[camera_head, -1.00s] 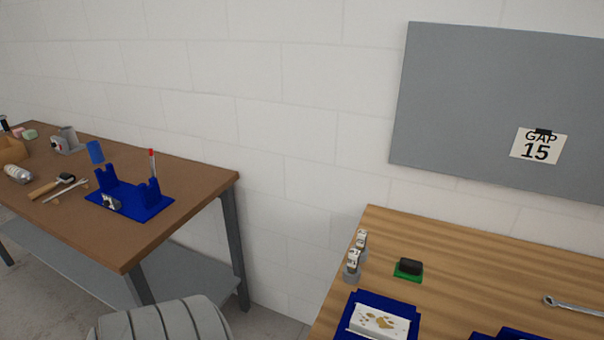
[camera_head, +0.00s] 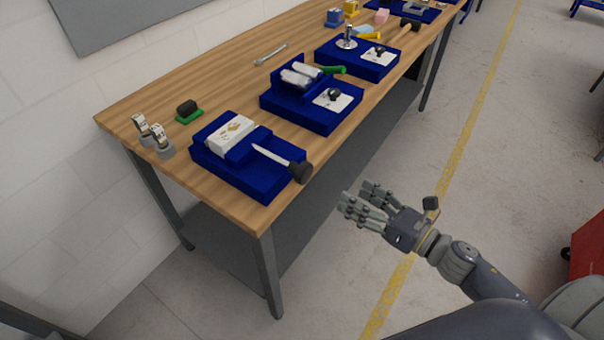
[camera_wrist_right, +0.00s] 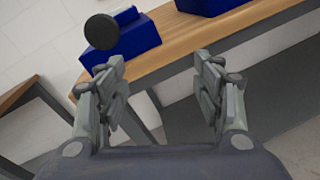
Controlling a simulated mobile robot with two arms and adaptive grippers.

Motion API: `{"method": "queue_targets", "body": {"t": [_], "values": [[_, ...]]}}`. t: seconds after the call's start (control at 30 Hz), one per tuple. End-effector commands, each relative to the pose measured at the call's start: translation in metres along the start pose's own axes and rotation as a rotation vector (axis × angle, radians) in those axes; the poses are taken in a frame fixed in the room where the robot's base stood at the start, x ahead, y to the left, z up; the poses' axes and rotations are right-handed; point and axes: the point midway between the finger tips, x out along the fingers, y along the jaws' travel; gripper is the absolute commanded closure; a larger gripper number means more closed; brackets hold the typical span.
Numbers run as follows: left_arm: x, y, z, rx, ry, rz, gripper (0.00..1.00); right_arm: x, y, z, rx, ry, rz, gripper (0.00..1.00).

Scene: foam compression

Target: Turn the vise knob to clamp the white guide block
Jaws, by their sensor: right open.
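The white guide block (camera_head: 230,133), with brown marks on top, sits in the dark blue vise (camera_head: 240,178) at the near end of the wooden bench. A pale screw shaft runs from the vise to the black knob (camera_head: 300,172) at its front edge. My right gripper (camera_head: 356,201) is open and empty, off the bench's front edge, apart from the knob and to its right. In the right wrist view, the knob (camera_wrist_right: 101,31) and blue vise (camera_wrist_right: 142,42) show at upper left, beyond the open fingers (camera_wrist_right: 160,72). My left gripper is out of view.
A second blue fixture (camera_head: 310,115) with silver parts stands beside the vise, and another blue fixture (camera_head: 372,68) is farther along. A green-based black block (camera_head: 188,111), small grey-based pieces (camera_head: 152,135) and a wrench (camera_head: 270,54) lie behind. Floor in front of the bench is open.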

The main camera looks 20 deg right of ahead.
Motion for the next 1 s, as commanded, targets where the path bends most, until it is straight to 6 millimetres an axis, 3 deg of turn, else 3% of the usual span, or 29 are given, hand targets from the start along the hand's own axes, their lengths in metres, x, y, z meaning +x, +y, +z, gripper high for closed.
{"method": "queue_targets", "body": {"t": [0.03, 0.1, 0.23, 0.47, 0.73, 1.0], "values": [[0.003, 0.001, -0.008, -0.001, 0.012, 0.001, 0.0, 0.001, 0.021, 0.013, -0.103, -0.01, 0.058, 0.39], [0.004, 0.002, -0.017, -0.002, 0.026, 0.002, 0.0, 0.0, 0.043, 0.026, -0.221, -0.027, 0.118, 0.39], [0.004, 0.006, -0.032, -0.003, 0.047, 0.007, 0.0, 0.0, 0.065, 0.039, -0.334, -0.047, 0.173, 0.39], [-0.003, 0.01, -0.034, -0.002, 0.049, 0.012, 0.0, 0.017, 0.072, 0.044, -0.351, -0.053, 0.182, 0.39], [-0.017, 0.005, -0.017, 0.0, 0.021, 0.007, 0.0, 0.056, 0.08, 0.046, -0.35, -0.053, 0.18, 0.39], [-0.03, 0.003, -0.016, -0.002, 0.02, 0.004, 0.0, 0.091, 0.085, 0.045, -0.346, -0.053, 0.178, 0.39]]}}
